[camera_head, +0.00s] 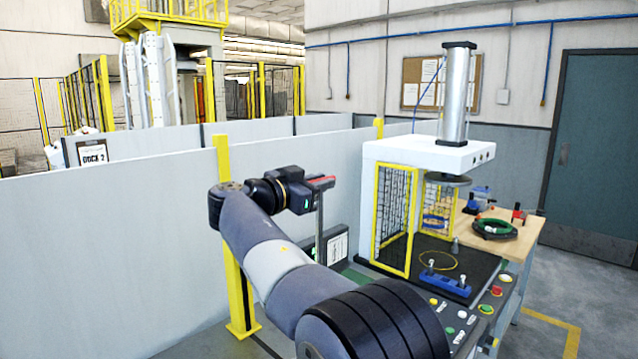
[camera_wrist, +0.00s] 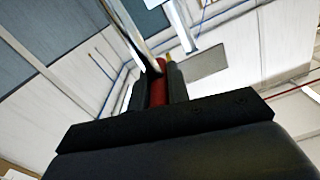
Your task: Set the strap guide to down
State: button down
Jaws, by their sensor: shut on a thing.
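My gripper (camera_head: 318,183) is at the end of the arm, left of the press. In the wrist view my gripper (camera_wrist: 158,85) has its two dark fingers shut on a red handle (camera_wrist: 159,88). A grey metal bar runs on from the handle toward the top of the wrist view. In the head view a bit of the red handle (camera_head: 322,181) shows at the fingertips, above an upright grey post (camera_head: 319,225). The post rises by a dark box (camera_head: 336,245) with a white label and a green light. I cannot tell for certain which part is the strap guide.
A white press (camera_head: 425,150) with a yellow mesh guard (camera_head: 392,220) stands right of my gripper. Its front panel carries several coloured buttons (camera_head: 486,309). A wooden table (camera_head: 515,240) stands behind it. A grey partition (camera_head: 100,250) and yellow post (camera_head: 236,270) are at left.

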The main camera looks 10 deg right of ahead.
notch_tip(320, 180, down, 23)
jog(key=b, duration=2.5)
jog(key=shift+r, duration=0.2)
jog(key=shift+w+f, duration=0.1)
jog(key=c, duration=1.8)
grip_release()
jog(key=o, duration=0.4)
jog(key=shift+o, duration=0.2)
jog(key=shift+a, duration=0.1)
jog(key=b+v, duration=0.1)
jog(key=v, duration=0.9)
jog(key=shift+s+a, duration=0.3)
jog(key=shift+s, duration=0.05)
